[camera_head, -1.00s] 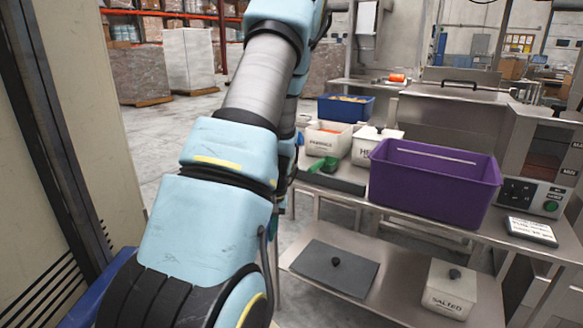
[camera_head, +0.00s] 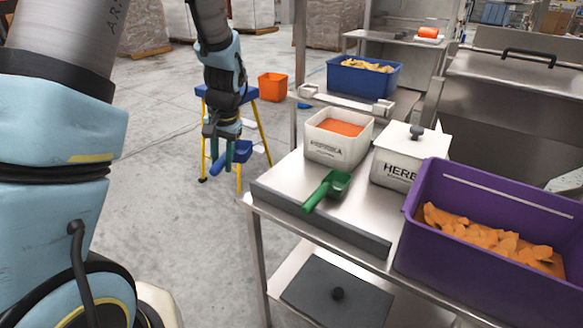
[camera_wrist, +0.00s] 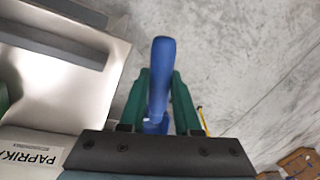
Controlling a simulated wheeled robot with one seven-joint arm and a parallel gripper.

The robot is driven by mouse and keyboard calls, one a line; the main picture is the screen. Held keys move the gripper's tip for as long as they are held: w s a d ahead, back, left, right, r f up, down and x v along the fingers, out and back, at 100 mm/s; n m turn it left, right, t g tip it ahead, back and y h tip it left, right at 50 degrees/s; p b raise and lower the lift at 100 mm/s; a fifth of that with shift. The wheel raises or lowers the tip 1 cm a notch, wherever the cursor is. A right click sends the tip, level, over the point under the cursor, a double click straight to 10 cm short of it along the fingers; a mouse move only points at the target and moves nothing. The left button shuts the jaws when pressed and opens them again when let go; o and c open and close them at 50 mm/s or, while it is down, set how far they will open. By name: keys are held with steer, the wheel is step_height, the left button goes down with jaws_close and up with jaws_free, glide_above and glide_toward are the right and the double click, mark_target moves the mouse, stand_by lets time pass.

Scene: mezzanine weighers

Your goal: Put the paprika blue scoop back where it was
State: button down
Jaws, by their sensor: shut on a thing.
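My gripper (camera_head: 222,158) is shut on the blue scoop (camera_head: 236,153) and holds it in the air over the floor, left of the steel table. In the wrist view the blue scoop (camera_wrist: 161,82) stands between my green fingers, its handle toward the camera. The white paprika tub (camera_head: 338,150) stands on the table to the right of my gripper, open and filled with orange-red powder. Its label and rim also show at the lower left of the wrist view (camera_wrist: 30,155). A green scoop (camera_head: 328,190) lies on the table in front of the tub.
A lidded herb tub (camera_head: 398,165) and a purple crate (camera_head: 420,215) of orange pieces stand right of the paprika tub. A blue crate (camera_head: 362,80) stands behind it. A blue-topped stool with yellow legs (camera_head: 258,130) and an orange bin (camera_head: 272,87) stand beyond my gripper.

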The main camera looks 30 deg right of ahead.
steer(key=s+d+r+m+p, duration=0.1)
steer(key=s+d+r+m, duration=0.3)
steer(key=s+d+r, duration=0.45)
steer(key=shift+h, duration=0.4)
steer(key=f+p, duration=0.1)
steer(key=f, duration=0.3)
steer(key=d+f, duration=0.1)
steer(key=f, duration=0.3)
steer(key=w+f+p, duration=0.1)
steer(key=f, duration=0.3)
steer(key=shift+d+p, duration=0.3)
steer(key=shift+d, duration=0.05)
steer(key=shift+f, duration=0.1)
steer(key=c, duration=0.6)
jaws_free()
